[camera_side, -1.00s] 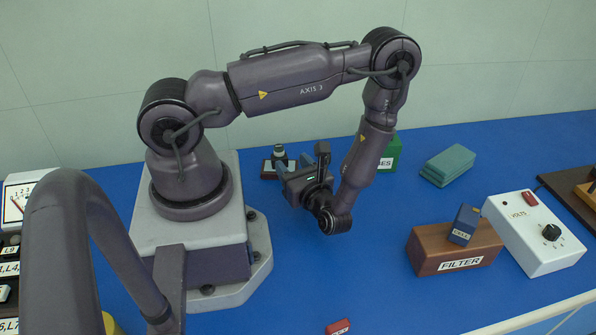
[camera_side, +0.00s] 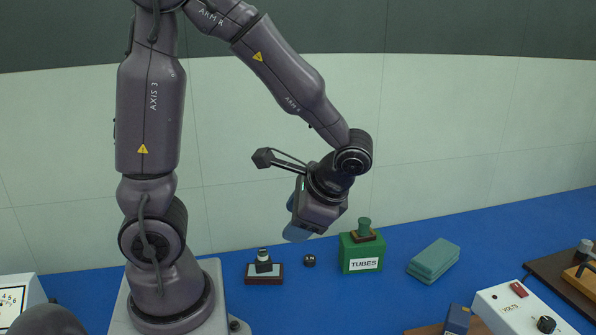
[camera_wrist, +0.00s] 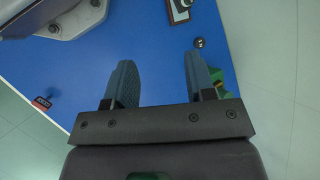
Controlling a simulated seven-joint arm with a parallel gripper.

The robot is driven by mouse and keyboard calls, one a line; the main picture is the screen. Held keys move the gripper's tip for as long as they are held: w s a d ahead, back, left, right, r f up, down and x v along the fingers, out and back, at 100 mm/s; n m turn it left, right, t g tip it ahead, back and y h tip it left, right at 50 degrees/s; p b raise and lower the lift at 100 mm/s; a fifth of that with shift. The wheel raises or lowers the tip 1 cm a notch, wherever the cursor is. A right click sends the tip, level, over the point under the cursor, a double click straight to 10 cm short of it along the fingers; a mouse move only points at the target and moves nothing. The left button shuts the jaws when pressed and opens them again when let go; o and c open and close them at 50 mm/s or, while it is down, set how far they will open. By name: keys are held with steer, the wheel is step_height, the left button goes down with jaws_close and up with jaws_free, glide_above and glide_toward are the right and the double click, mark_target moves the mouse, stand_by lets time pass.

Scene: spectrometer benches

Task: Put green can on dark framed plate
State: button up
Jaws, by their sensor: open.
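A dark framed plate (camera_side: 277,281) with a pale inside lies on the blue table, left of the box. A black piece with a light top (camera_side: 263,262) stands on it. The plate also shows at the top of the wrist view (camera_wrist: 178,17). My gripper (camera_side: 297,230) is above the table, left of the can and apart from it. In the wrist view my gripper (camera_wrist: 159,60) is open and empty.
Teal blocks (camera_side: 434,260) lie right of the box. A white VOLTS unit (camera_side: 515,308) and a blue block (camera_side: 457,319) are at front right. A red block (camera_wrist: 42,103) shows in the wrist view.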

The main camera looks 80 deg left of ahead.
steer(key=s+d+r+n+t+h, duration=0.1)
steer(key=d+r+n+t+h, duration=0.1)
steer(key=d+r+t+h, duration=0.3)
step_height(320, 180, up, 6)
steer(key=d+t, duration=0.1)
steer(key=t, duration=0.3)
steer(key=shift+s+r+n+t+h, duration=0.2)
steer(key=shift+s+n+t+h, duration=0.1)
steer(key=shift+n, duration=0.1)
